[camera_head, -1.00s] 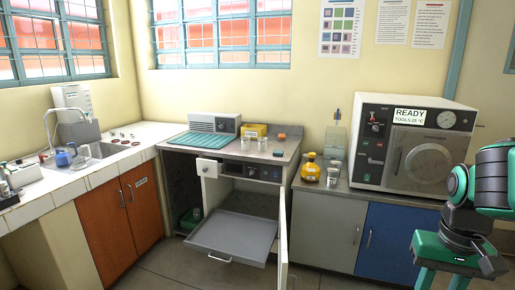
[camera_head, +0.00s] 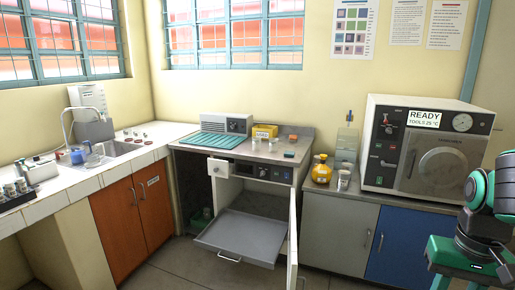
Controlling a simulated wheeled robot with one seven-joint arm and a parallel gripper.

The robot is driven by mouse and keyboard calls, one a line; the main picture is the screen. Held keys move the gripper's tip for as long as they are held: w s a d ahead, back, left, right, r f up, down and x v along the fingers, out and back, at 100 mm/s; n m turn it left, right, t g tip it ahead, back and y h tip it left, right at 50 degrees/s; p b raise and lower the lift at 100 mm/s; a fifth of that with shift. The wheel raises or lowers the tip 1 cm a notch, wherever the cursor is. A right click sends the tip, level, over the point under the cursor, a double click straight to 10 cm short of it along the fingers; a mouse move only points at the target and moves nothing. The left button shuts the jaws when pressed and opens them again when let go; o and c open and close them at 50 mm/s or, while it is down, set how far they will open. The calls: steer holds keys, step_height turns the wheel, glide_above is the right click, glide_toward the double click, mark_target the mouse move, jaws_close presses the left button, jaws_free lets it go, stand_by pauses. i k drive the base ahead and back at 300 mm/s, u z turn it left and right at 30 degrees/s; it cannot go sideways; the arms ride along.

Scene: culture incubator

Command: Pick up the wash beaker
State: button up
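Several clear glass vessels could be the wash beaker, and I cannot tell which one it is. One clear beaker (camera_head: 93,160) stands by the sink beside a blue-capped bottle (camera_head: 77,157). Two small glass beakers (camera_head: 255,144) stand on the middle bench near its front edge. Another glass beaker (camera_head: 343,181) stands beside an amber bottle (camera_head: 321,170) on the right bench. My gripper (camera_head: 456,284) is at the lower right, far from all of these. Its green fingers are apart, with tips cut off by the frame.
The incubator's door (camera_head: 293,240) stands open and its tray (camera_head: 240,238) is pulled out over the floor. A steriliser (camera_head: 425,145) reading READY stands on the right bench. A vial rack (camera_head: 17,192) sits at the left. Some floor is clear in front.

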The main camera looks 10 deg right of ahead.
mark_target(256, 140)
steer(key=u, duration=0.9)
steer(key=k, duration=1.15)
steer(key=u, duration=1.05)
steer(key=i, duration=1.1)
steer(key=z, duration=0.4)
steer(key=i, duration=1.15)
steer(key=z, duration=0.5)
steer(key=i, duration=1.35)
steer(key=z, duration=1.05)
steer(key=i, duration=0.95)
steer(key=z, duration=0.7)
